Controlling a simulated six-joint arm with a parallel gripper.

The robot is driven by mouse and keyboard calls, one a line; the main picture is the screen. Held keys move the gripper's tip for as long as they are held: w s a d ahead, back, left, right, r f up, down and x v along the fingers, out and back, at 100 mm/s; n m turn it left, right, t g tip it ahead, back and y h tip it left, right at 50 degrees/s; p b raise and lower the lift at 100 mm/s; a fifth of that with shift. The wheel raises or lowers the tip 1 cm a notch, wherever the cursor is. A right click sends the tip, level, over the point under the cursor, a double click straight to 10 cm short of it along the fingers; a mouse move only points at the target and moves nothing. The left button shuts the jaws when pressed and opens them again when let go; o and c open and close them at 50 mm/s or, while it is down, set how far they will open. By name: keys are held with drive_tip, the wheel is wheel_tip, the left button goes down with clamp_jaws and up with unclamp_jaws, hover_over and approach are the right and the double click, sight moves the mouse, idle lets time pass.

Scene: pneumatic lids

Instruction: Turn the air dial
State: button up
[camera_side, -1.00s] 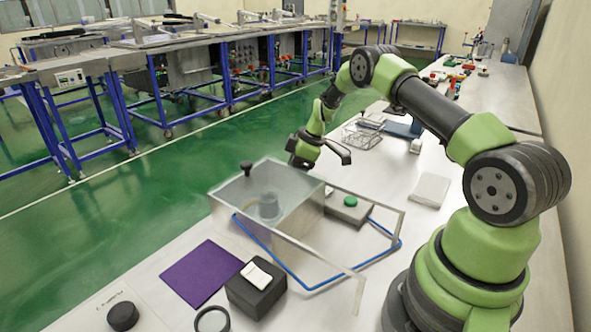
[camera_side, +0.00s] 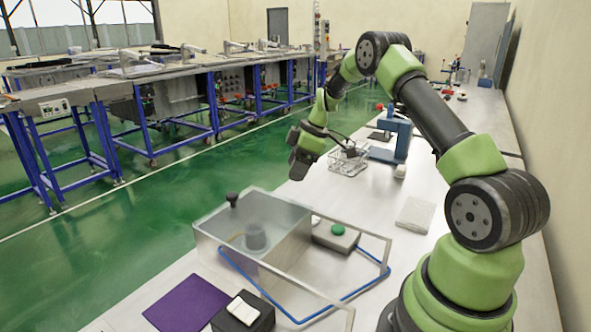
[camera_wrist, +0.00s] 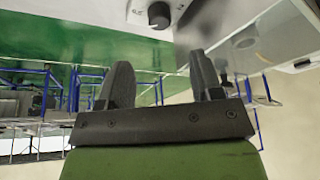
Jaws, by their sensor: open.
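The air dial (camera_wrist: 158,14) is a round black knob on a pale surface at the top of the wrist view, with small dark marks beside it. The side view does not show it now. My gripper (camera_wrist: 160,75) has its two dark fingers spread, with nothing between them. In the wrist view the dial lies beyond the fingertips, apart from them. In the side view my gripper (camera_side: 319,156) is in the air above and behind the clear box, touching nothing.
The clear box (camera_side: 215,245) with a black knob and a blue-edged frame (camera_side: 365,286) stands on the bench. A green button (camera_side: 338,230), purple mat (camera_side: 187,305), black block with a white rocker (camera_side: 243,312), wire rack (camera_side: 348,160) and blue stand (camera_side: 402,140) are around it.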

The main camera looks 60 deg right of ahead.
drive_tip(key=w+m+g+h, duration=0.1)
drive_tip(key=m, duration=0.7)
drive_tip(key=w+a+m+g, duration=0.1)
drive_tip(key=m, duration=0.8)
drive_tip(key=w+a+m+g+h, duration=0.1)
drive_tip(key=m, duration=0.7)
drive_tip(key=shift+a+m+h, duration=0.15)
drive_tip(key=shift+m+h, duration=0.15)
drive_tip(key=shift+m, duration=0.1)
wheel_tip(320, 180, down, 9)
drive_tip(key=shift+w, duration=0.15)
drive_tip(key=shift+c, duration=0.2)
